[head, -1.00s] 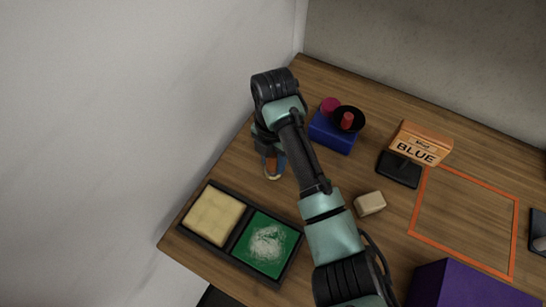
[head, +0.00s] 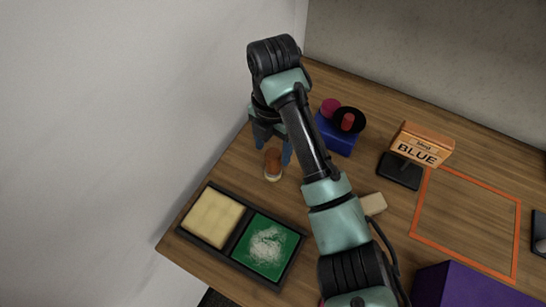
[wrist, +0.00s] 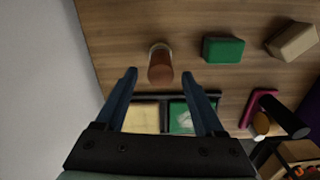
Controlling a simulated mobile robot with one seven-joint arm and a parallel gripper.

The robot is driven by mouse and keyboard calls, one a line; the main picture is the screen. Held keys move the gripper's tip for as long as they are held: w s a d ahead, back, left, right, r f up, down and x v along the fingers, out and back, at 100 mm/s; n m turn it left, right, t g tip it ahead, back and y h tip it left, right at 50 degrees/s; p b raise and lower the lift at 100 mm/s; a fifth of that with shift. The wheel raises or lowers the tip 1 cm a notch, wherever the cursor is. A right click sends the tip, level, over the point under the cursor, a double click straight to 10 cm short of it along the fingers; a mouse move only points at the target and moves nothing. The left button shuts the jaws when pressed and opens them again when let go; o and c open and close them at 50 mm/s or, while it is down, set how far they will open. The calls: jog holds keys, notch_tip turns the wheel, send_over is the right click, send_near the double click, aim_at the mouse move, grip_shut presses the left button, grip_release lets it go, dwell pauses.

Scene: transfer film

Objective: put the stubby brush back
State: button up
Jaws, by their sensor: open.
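The stubby brush (head: 273,161), a short brown cylinder with a pale lower end, stands upright on the wooden table behind the two-part tray. It also shows in the wrist view (wrist: 160,68), in line with the gap between my fingers and beyond their tips. My gripper (head: 273,148) is open and empty, its blue fingers spread above and behind the brush; the wrist view shows both fingertips (wrist: 158,76) apart from it. I cannot tell the exact height between them.
The black tray (head: 232,257) holds a cream pad and a green pad with white scribble. A green block (wrist: 223,50) and a pale block (head: 374,203) lie to the right. A blue box (head: 336,139), an orange carton (head: 421,144) and a purple box (head: 460,285) stand farther right. A wall is left.

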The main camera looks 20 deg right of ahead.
notch_tip(320, 180, up, 6)
jog(key=p, duration=0.3)
jog(key=shift+r, duration=0.25)
jog(key=shift+s+f, duration=0.1)
jog(key=shift+f, duration=0.05)
